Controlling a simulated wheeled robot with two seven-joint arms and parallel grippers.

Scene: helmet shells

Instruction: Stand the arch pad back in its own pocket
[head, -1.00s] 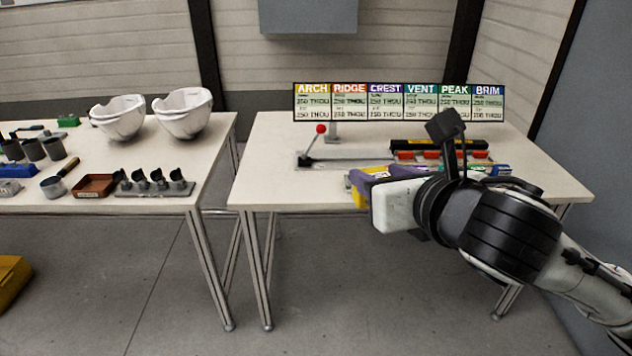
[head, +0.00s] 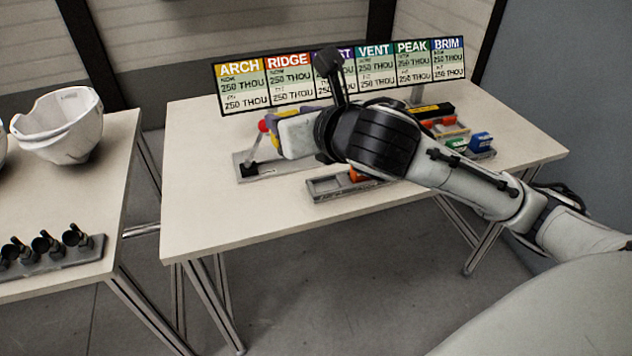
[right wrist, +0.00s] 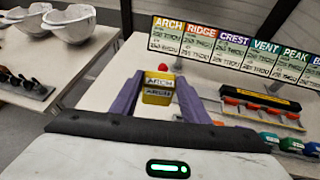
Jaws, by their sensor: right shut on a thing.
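The arch pad (right wrist: 157,88) is a yellow block marked ARCH, seen in the right wrist view between my two purple fingers. My right gripper (right wrist: 157,82) is shut on it and holds it above the table. In the head view my right gripper (head: 290,118) hangs over the table beside the red-knobbed lever, and only a little yellow of the pad shows. A grey tray (head: 322,189) lies in front of it, with an open hollow at its left end. My left gripper is not in view.
A lever with a red knob (head: 264,126) stands on a grey plate. A sign board (head: 290,82) stands behind. Red pieces (right wrist: 232,101), a black bar (right wrist: 262,97), green (right wrist: 270,138) and blue (right wrist: 312,149) blocks lie at right. The table's left part is clear.

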